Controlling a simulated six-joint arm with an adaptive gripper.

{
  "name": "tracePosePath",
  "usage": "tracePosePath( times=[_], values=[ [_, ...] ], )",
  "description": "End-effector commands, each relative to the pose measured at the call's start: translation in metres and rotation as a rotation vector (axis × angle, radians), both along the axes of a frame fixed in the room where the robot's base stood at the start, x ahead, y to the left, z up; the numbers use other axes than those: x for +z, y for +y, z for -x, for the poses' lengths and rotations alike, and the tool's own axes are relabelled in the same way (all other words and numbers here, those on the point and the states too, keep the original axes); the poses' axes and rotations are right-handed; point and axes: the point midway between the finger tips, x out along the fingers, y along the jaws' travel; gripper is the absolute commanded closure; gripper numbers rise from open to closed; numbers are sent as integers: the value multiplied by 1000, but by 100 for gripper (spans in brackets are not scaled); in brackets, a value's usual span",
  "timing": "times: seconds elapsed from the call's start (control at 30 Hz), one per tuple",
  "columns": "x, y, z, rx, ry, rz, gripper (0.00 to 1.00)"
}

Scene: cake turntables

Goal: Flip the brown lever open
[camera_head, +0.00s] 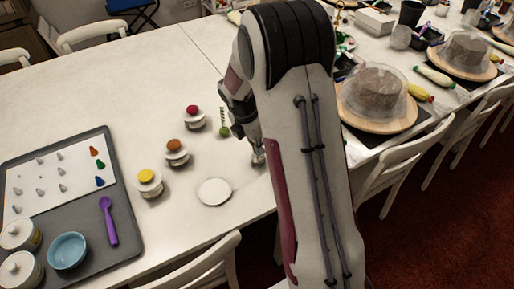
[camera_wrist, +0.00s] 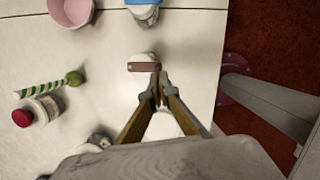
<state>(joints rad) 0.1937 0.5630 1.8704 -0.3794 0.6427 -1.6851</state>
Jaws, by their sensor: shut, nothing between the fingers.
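The brown lever (camera_wrist: 144,67) shows in the wrist view as a short flat bar across a small white body (camera_wrist: 142,57) on the white table. My gripper (camera_wrist: 156,88) is shut and empty, with its fingertips just beside the lever's right end in the picture. I cannot tell whether they touch it. In the head view my gripper (camera_head: 259,160) is low over the table, partly behind my arm. I cannot make out the lever there.
White jars with red (camera_head: 192,109), orange (camera_head: 174,145) and yellow (camera_head: 146,176) tops stand left of my gripper. A green striped stick (camera_wrist: 45,89) is near. A white disc (camera_head: 214,192) lies near the table edge. A grey tray (camera_head: 84,222) is at left; chairs line the front.

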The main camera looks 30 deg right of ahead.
Motion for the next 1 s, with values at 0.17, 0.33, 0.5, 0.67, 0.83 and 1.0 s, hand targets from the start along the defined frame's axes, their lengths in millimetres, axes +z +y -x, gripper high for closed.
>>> tracePosePath(
  times=[0.17, 0.33, 0.5, 0.67, 0.83, 1.0],
  values=[
    [0, -1, 1, 20, 0, 0, 100],
    [0, -2, 1, 41, -1, 0, 100],
    [0, -4, 2, 83, 0, 0, 100],
    [0, -8, 3, 148, 0, -1, 100],
    [0, -14, 4, 248, 0, -1, 100],
    [0, -20, 5, 334, 1, -1, 100]
  ],
)
